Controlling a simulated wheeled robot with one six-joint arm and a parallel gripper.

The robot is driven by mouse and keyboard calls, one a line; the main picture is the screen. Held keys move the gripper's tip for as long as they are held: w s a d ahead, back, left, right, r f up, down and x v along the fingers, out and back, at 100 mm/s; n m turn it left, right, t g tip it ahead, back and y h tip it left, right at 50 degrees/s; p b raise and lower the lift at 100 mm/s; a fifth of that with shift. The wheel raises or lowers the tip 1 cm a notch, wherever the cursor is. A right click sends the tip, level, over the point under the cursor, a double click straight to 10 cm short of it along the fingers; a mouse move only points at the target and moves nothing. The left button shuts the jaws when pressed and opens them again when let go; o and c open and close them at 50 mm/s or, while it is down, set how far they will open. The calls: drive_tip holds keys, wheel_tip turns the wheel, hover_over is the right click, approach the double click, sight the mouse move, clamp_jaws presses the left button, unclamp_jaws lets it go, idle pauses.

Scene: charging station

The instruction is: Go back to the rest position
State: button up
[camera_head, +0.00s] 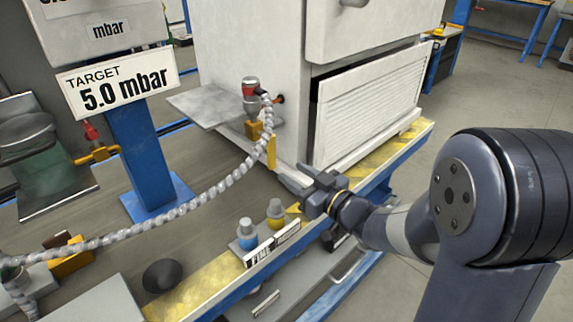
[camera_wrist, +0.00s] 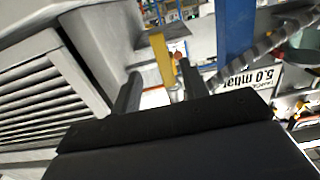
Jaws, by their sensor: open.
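My gripper (camera_head: 306,182) is at the front edge of the bench, just in front of the lower corner of the white cabinet (camera_head: 250,70). In the wrist view its two dark fingers (camera_wrist: 158,85) stand apart with nothing held between them. The yellow bracket and the red-capped hose fitting (camera_head: 251,90) on the cabinet's side are behind the gripper. The arm reaches in from the right. Whether the fingers touch the cabinet cannot be told.
A grey braided hose (camera_head: 180,209) runs from the fitting to the lower left. Blue and yellow knobs (camera_head: 246,229) stand near the front edge. A blue post carries a "TARGET 5.0 mbar" sign (camera_head: 117,84). The cabinet's slatted panel (camera_head: 365,105) tilts outward. Floor at right is open.

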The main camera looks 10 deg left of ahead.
sight(270, 162)
drive_tip(key=shift+s+d, duration=0.1)
idle(0.3)
drive_tip(key=b+x, duration=0.3)
drive_tip(key=x, duration=0.7)
drive_tip(key=shift+f, duration=0.1)
drive_tip(key=shift+a, duration=0.4)
drive_tip(key=w+p+v, duration=0.1)
drive_tip(key=p+v, duration=0.2)
drive_tip(key=v, duration=0.8)
drive_tip(key=b+x, duration=0.3)
drive_tip(key=x, duration=0.8)
drive_tip(key=shift+s+a, duration=0.1)
drive_tip(key=shift+s, duration=0.1)
drive_tip(key=shift+s+m+p, duration=0.25)
drive_tip(key=shift+m+p, duration=0.05)
drive_tip(key=shift+m, duration=0.1)
drive_tip(key=shift+s+a+m, duration=0.2)
drive_tip(key=shift+s+m, duration=0.05)
drive_tip(key=shift+m, duration=0.45)
